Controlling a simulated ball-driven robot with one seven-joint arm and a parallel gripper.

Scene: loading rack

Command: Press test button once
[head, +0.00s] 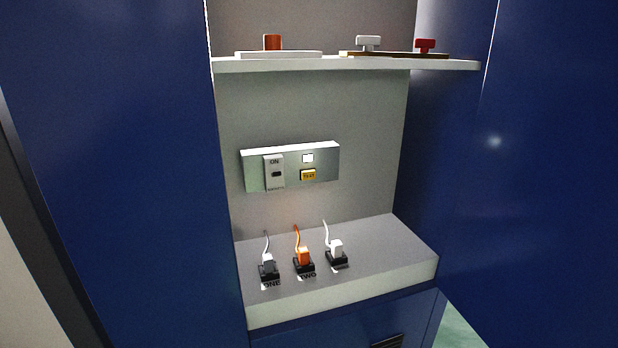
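The test button (308,175) is a small yellow-orange rectangle with dark lettering. It sits on the right half of a grey panel (326,164) fixed to the back wall of the alcove. A lit white square (308,158) is just above the button. A grey switch plate (274,172) marked ON, with a dark element in its middle, is to the left of the button. My gripper is not in view, and nothing covers the panel.
Below the panel, a grey ledge (400,262) holds a grey plug (268,264), an orange plug (303,257) and a white plug (336,248), with cords behind. A shelf (350,63) above carries handled items. Blue walls (120,150) flank the alcove.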

